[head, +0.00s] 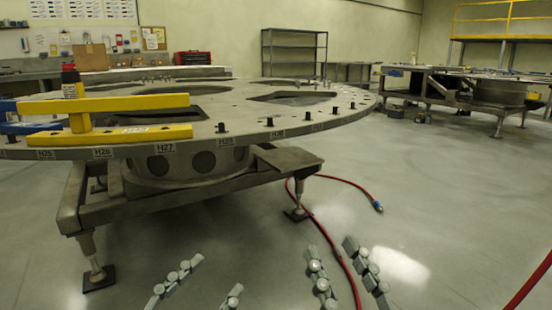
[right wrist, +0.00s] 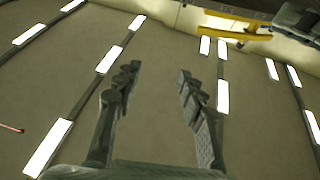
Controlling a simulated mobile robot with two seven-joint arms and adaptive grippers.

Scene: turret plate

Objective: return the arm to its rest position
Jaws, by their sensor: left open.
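My left gripper (head: 216,274) shows at the bottom of the head view, with its two fingers apart and nothing between them. My right gripper (head: 331,248) is to its right, also at the bottom edge. Its fingers are spread and empty, which the right wrist view (right wrist: 158,70) shows clearly. Both grippers appear in front of the turret plate (head: 260,130) and apart from it. The arm links behind the grippers are out of the head view.
The round turret plate stands on a steel frame (head: 150,205) at left, with a yellow bar fixture (head: 115,105) on it. A red hose (head: 347,272) lies on the floor behind the right gripper. The floor at right is mostly clear. Shelving (head: 294,50) stands at the back.

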